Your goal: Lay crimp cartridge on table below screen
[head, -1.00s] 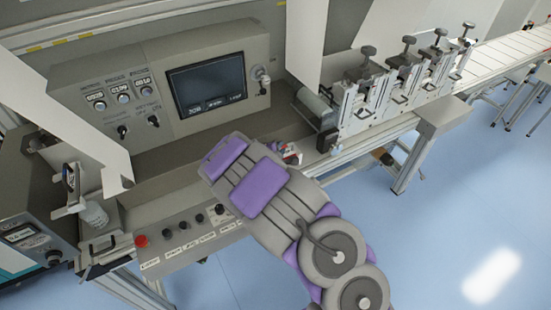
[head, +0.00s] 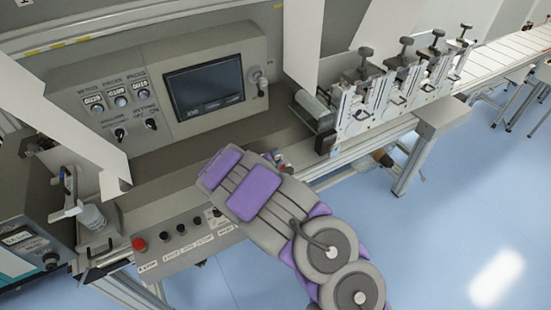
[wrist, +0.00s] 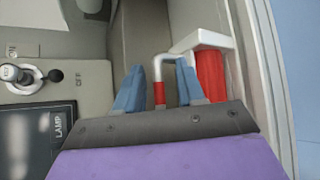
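In the wrist view, a red cylindrical body (wrist: 210,76) with a white top piece and a bent metal rod stands near the right edge; it may be the crimp cartridge. The rod's red-banded end lies between the two blue fingers of my gripper (wrist: 159,76), with gaps visible on both sides. My gripper looks open. In the head view, my wrist hides most of the fingers and the red part. The screen (head: 205,88) is on the grey control panel. The grey table surface (head: 150,187) below it is partly covered by my arm.
A row of clamp units (head: 400,85) stands right of my gripper. A button strip with a red button (head: 138,243) runs along the table's front edge. A white sheet (head: 303,45) hangs right of the screen.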

